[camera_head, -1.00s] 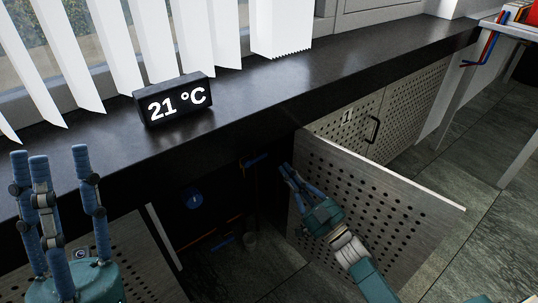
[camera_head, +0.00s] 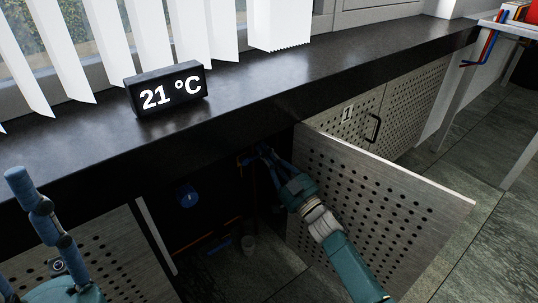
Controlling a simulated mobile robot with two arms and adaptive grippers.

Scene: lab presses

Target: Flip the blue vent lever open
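The blue vent lever (camera_head: 246,161) sits inside the dark open cabinet, just under the counter. It is small and partly hidden by the fingers of my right gripper (camera_head: 264,156). That gripper reaches in past the open door, with its fingertips at or right beside the lever. I cannot tell whether they touch it or how far apart they are. My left gripper (camera_head: 40,215) is at the lower left edge, well away from the lever.
The perforated cabinet door (camera_head: 385,205) stands open right of my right arm. A blue round part (camera_head: 187,197) and orange pipes show inside the cabinet. A black counter (camera_head: 330,80) overhangs it, with a 21 °C display (camera_head: 168,90) on top. Grey floor lies at the right.

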